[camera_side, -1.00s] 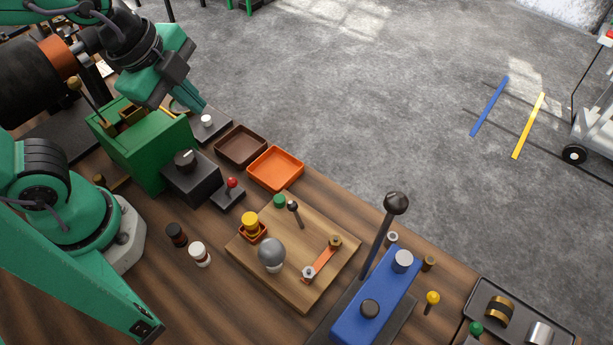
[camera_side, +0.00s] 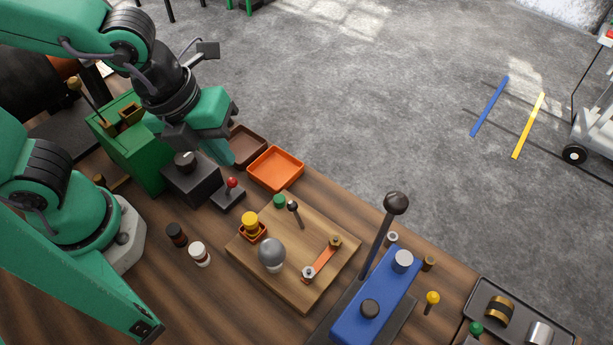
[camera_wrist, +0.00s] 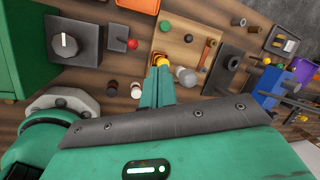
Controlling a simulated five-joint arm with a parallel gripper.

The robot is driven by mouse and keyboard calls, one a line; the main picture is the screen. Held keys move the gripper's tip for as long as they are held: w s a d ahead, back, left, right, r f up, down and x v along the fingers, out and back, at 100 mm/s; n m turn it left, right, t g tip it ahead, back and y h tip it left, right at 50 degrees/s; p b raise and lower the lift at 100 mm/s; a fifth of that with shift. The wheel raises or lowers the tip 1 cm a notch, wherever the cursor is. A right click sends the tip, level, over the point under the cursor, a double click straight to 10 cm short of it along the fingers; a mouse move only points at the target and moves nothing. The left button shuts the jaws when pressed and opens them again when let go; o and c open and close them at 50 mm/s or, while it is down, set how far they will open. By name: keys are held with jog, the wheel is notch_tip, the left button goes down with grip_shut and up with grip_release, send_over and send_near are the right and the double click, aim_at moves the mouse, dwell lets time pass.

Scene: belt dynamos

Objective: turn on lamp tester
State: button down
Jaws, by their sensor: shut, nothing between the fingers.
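A wooden board (camera_side: 300,290), likely the lamp tester, lies on the bench. It carries a dull grey globe (camera_side: 271,252), a small black-knobbed lever (camera_side: 293,207), a green knob (camera_side: 279,201), a yellow knob (camera_side: 250,221) in an orange square holder, and an orange strip (camera_side: 322,263) between two posts. The board (camera_wrist: 202,27) also shows in the wrist view, with the globe (camera_wrist: 186,77) right of my fingers. My gripper (camera_side: 226,160) is shut and empty, above the bench near a black box and brown tray. In the wrist view my fingertips (camera_wrist: 163,67) partly cover the yellow knob.
The black box with a dial (camera_side: 188,178) and a red-knobbed switch (camera_side: 231,186) lie left of the board. An orange tray (camera_side: 275,169) and brown tray (camera_side: 248,146) sit behind. A blue block with a tall lever (camera_side: 385,225) stands right. Two small bottles (camera_side: 187,243) stand in front.

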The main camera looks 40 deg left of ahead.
jog(key=shift+s+d+f+m, duration=0.15)
jog(key=shift+d+m, duration=0.15)
jog(key=shift+m, duration=0.2)
jog(key=shift+f, duration=0.15)
send_near(297, 215)
jog(key=shift+s+a+f, duration=0.25)
jog(key=shift+a+f, duration=0.45)
jog(key=shift+a, duration=0.1)
jog(key=shift+s+a+f, duration=0.25)
jog(key=shift+a+f, duration=0.4)
jog(key=shift+a, duration=0.2)
jog(key=shift+s+a+f, duration=0.25)
jog(key=shift+a+f, duration=0.45)
jog(key=shift+a, duration=0.1)
jog(key=shift+w+d+f, duration=0.2)
jog(key=shift+w+d, duration=0.4)
jog(key=shift+d, duration=0.2)
jog(key=shift+w+d+f, duration=0.25)
jog(key=shift+w+d, duration=0.3)
jog(key=shift+d, duration=0.3)
